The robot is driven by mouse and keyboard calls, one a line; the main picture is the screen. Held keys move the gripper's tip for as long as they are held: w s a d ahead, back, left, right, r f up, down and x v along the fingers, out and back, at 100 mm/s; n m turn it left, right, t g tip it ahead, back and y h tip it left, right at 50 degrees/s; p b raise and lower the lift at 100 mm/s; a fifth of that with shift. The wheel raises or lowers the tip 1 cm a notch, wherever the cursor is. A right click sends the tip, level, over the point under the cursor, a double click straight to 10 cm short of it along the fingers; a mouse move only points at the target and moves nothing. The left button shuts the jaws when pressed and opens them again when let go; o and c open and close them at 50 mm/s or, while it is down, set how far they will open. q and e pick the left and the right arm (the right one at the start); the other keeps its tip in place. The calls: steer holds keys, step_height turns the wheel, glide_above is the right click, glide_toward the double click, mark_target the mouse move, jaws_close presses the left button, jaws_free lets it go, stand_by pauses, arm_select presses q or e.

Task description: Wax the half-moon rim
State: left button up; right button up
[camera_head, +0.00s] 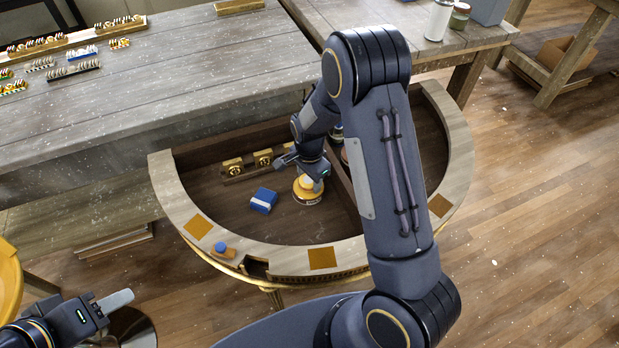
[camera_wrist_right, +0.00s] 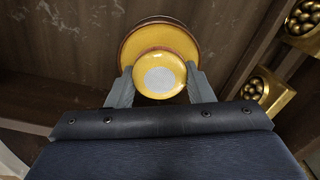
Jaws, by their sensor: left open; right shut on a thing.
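The half-moon console's pale rim (camera_head: 172,196) curves around a dark, divided interior. Orange-gold square patches (camera_head: 198,227) (camera_head: 323,258) (camera_head: 439,205) lie along it. My right gripper (camera_head: 313,180) reaches down inside the left part of the console. It is shut on the knob of a round yellow tin-like piece (camera_head: 306,194), which stands low in the compartment. The right wrist view shows the yellow knob (camera_wrist_right: 160,77) with a pale textured disc on top, between the fingers, above a wider yellow body. My left gripper (camera_head: 112,306) is open and empty at the lower left, away from the console.
A blue box (camera_head: 263,201) lies left of the yellow piece. Brass fittings (camera_head: 263,158) sit near the compartment's back. A small wooden block with a blue knob (camera_head: 222,251) is on the front rim. A grey workbench (camera_head: 150,100) runs behind. My right arm hides the console's right middle.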

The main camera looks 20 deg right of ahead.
steer(key=shift+r+p, duration=2.5)
steer(key=shift+r, duration=1)
